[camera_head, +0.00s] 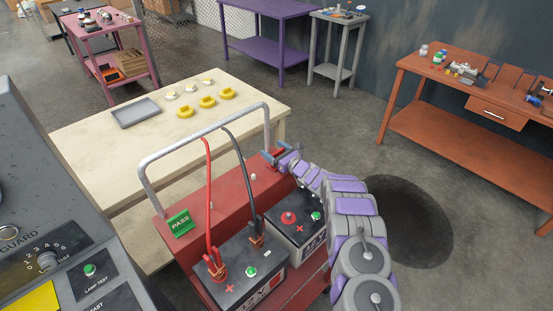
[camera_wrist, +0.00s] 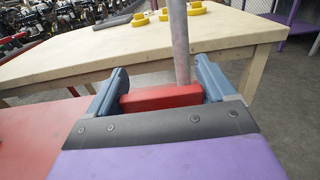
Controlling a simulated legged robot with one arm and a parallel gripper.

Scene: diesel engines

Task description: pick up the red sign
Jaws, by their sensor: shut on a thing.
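The red sign (camera_head: 271,157) is at the far right corner of the red cart, by the foot of the grey handle. My gripper (camera_head: 281,153) reaches it from the right and is shut on it. In the wrist view the red sign (camera_wrist: 160,98) shows as a red block between the two blue fingers of my gripper (camera_wrist: 162,84). Its face and any lettering cannot be seen. Whether it touches the cart top cannot be told.
The grey handle (camera_head: 205,137) rises right beside my gripper. The red cart (camera_head: 225,196) carries a green PASS sign (camera_head: 181,223) and two black batteries with cables. A cream table (camera_head: 95,142) stands behind. An orange workbench (camera_head: 470,135) is at the right, with open floor between.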

